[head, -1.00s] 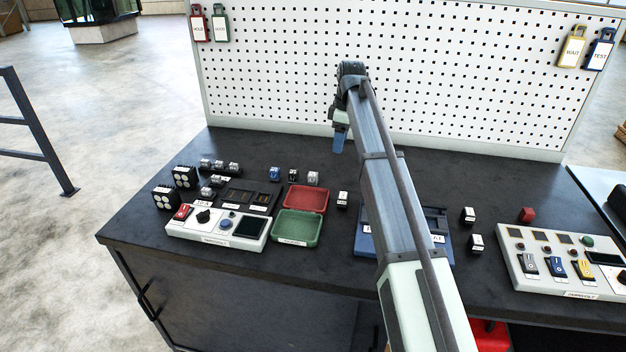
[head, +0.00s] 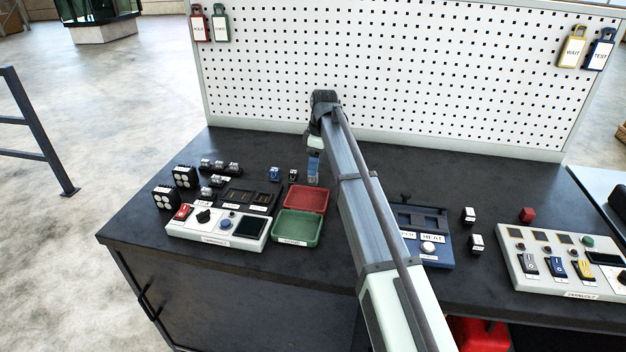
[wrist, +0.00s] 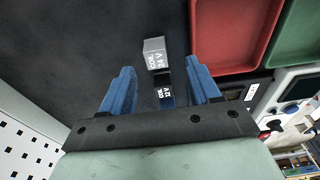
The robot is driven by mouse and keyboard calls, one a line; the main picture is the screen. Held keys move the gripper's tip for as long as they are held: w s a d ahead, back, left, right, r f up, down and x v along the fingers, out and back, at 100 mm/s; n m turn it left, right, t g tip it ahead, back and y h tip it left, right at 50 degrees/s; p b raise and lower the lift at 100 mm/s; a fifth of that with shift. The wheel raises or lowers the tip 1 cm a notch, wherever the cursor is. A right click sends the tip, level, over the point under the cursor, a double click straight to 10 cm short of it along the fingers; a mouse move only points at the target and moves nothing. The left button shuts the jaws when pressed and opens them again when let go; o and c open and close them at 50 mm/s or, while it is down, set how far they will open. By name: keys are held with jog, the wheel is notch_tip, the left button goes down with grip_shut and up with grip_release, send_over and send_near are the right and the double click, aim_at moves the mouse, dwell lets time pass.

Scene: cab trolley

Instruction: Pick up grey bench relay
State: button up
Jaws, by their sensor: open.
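The grey bench relay (wrist: 154,50) is a small light grey block with a "24 V" label, seen in the wrist view just past the fingertips and roughly between their lines. In the head view it is hidden behind my gripper (head: 313,178). My gripper has blue fingers, also seen in the wrist view (wrist: 160,70), spread open with nothing held. A black relay (wrist: 163,78) and a blue relay (wrist: 167,98) show in the gap between the fingers in the wrist view, apparently below them. The blue relay (head: 274,174) and black relay (head: 293,175) also show in the head view.
A red tray (head: 325,190) and a green tray (head: 317,230) lie close to the relays. A white control panel (head: 190,229) and dark sockets stand to the left. A pegboard (head: 260,70) rises behind the bench. A blue fixture (head: 437,259) sits to the right.

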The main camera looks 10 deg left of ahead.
jog(key=shift+w+a+f, duration=0.15)
jog(key=shift+f, duration=1.2)
jog(key=shift+w+a+f, duration=0.15)
jog(key=shift+f, duration=1.2)
jog(key=shift+c, duration=0.3)
jog(key=c, duration=1)
jog(key=shift+r, duration=6.85)
